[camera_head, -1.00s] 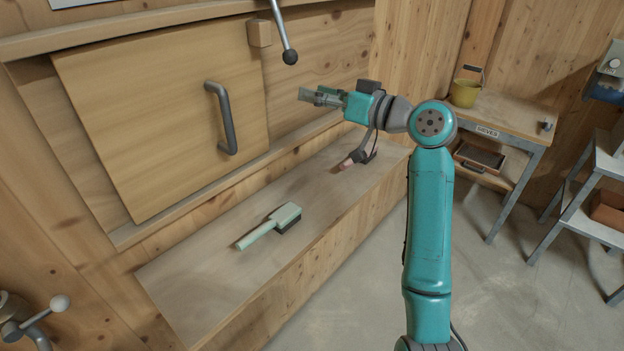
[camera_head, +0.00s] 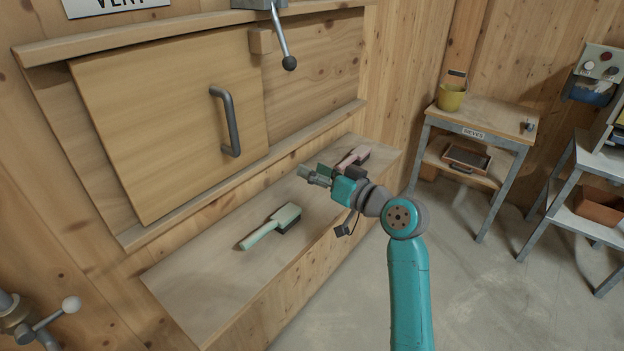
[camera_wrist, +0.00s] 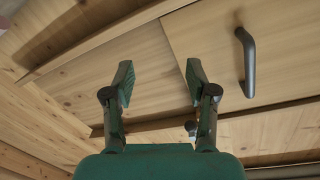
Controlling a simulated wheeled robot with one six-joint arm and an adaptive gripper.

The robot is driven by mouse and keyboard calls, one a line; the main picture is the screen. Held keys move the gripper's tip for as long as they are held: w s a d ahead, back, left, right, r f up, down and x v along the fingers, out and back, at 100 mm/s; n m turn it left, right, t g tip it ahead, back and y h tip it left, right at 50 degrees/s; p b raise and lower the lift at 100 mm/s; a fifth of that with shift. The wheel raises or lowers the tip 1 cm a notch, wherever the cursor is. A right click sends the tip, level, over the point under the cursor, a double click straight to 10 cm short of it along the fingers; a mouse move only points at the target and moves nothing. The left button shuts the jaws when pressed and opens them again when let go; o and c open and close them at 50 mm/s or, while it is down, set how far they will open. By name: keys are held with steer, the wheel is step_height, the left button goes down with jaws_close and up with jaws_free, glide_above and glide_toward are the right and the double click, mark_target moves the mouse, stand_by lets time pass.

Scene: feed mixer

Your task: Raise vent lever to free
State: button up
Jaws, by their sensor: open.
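The vent lever (camera_head: 281,38) is a grey rod with a dark ball at its lower end. My gripper (camera_head: 304,172) is open and empty, well below the lever and above the wooden ledge. In the wrist view my gripper (camera_wrist: 158,82) has its two fingers spread apart, facing the wooden panels. The lever does not show in the wrist view.
A wooden door with a grey handle (camera_head: 228,125) is on the left. A pale green brush (camera_head: 270,226) and a pink brush (camera_head: 351,157) lie on the ledge (camera_head: 190,285). A table with a yellow bucket (camera_head: 452,97) stands at the right.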

steer(key=shift+s+f, duration=0.3)
steer(key=shift+f, duration=0.2)
